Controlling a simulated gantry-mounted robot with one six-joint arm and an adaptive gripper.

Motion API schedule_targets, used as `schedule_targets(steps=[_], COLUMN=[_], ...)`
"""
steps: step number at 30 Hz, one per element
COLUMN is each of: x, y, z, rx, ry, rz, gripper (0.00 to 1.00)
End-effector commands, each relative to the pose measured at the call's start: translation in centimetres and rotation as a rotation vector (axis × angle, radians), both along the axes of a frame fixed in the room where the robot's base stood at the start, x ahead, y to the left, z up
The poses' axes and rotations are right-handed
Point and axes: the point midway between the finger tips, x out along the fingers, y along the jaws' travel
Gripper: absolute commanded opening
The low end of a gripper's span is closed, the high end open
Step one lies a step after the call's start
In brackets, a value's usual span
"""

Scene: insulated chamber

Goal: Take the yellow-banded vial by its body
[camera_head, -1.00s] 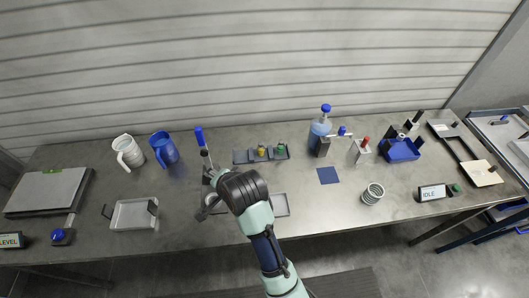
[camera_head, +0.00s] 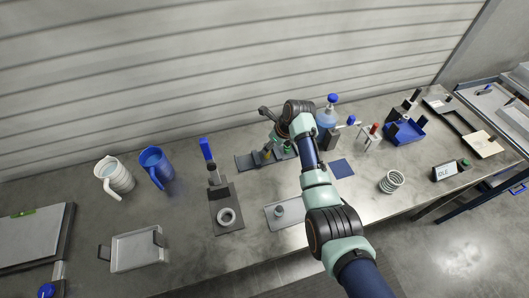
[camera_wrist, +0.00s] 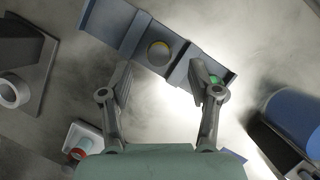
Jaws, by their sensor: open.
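The yellow-banded vial (camera_wrist: 158,52) stands in a middle slot of the grey rack (camera_wrist: 108,20), seen from above as a round grey top with a yellow edge. In the head view the vial (camera_head: 266,154) shows just left of my arm. My gripper (camera_wrist: 162,76) is open and empty above the rack. In the wrist view its fingertips lie left and right of the vial and slightly below it in the picture, apart from it. A green-marked vial (camera_wrist: 213,79) in the right slot is partly hidden by the right finger.
A stand with a grey ring (camera_head: 227,217) is to the front left. A grey tray (camera_head: 272,222) lies in front. The steel table between rack and tray is clear.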

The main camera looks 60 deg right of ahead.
Motion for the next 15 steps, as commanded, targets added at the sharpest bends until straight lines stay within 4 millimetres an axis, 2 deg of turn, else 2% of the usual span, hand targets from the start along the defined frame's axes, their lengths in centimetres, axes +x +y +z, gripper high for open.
schedule_targets(steps=[2, 6, 9, 15], x=[0.2, 0.9, 1.5, 1.8], y=[0.0, -0.1, -0.2, -0.3], z=[-0.5, -3.2, -4.4, -4.7], rx=[0.0, 0.001, -0.001, -0.003], ry=[0.0, 0.002, 0.0, 0.0], rz=[0.001, 0.001, 0.002, 0.001], gripper=[0.62, 0.62, 0.62, 0.62])
